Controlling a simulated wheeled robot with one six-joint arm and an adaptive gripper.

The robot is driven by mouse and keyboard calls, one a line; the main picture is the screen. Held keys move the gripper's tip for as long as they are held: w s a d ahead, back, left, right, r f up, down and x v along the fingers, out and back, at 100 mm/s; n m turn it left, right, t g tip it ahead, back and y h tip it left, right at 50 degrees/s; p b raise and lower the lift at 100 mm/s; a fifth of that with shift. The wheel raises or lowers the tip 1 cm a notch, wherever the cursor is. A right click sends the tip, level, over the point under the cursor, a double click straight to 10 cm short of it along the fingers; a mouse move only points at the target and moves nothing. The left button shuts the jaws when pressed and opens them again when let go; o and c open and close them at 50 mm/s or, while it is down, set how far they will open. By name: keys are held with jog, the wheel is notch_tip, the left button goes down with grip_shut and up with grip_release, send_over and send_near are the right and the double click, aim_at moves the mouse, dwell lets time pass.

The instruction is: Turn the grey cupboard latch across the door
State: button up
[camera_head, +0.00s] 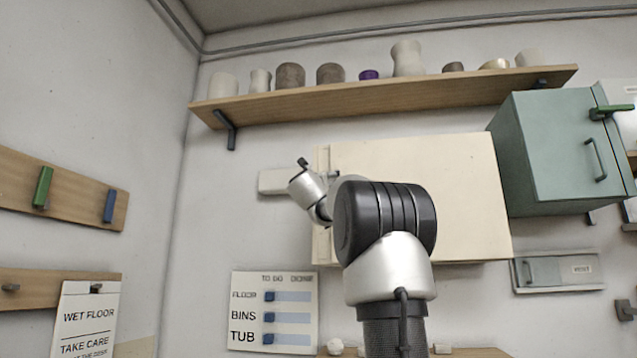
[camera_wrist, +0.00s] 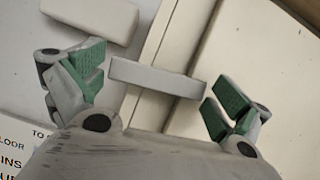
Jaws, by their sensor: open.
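The pale grey latch (camera_wrist: 157,77) is a short straight bar, seen between the spread fingers of my gripper (camera_wrist: 157,86) in the wrist view. My gripper is open, with green pads on either side of the bar and a visible gap at each end. The cream cupboard (camera_head: 455,185) hangs on the wall in the head view and also shows in the wrist view (camera_wrist: 250,60). My arm covers its left part there, and I cannot make out the latch.
A pale wall plate (camera_head: 275,181) is left of the cream cupboard; a similar block (camera_wrist: 95,14) shows at the wrist view's upper left. A green cupboard (camera_head: 545,150) adjoins on the right. A wooden shelf (camera_head: 390,98) with several pots runs above. A label board (camera_head: 272,312) hangs below.

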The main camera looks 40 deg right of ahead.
jog(key=shift+c, duration=0.4)
jog(key=c, duration=0.6)
jog(key=shift+m+g+h, duration=0.6)
jog(key=shift+m, duration=0.6)
jog(key=o, duration=0.7)
jog(key=v, duration=1.2)
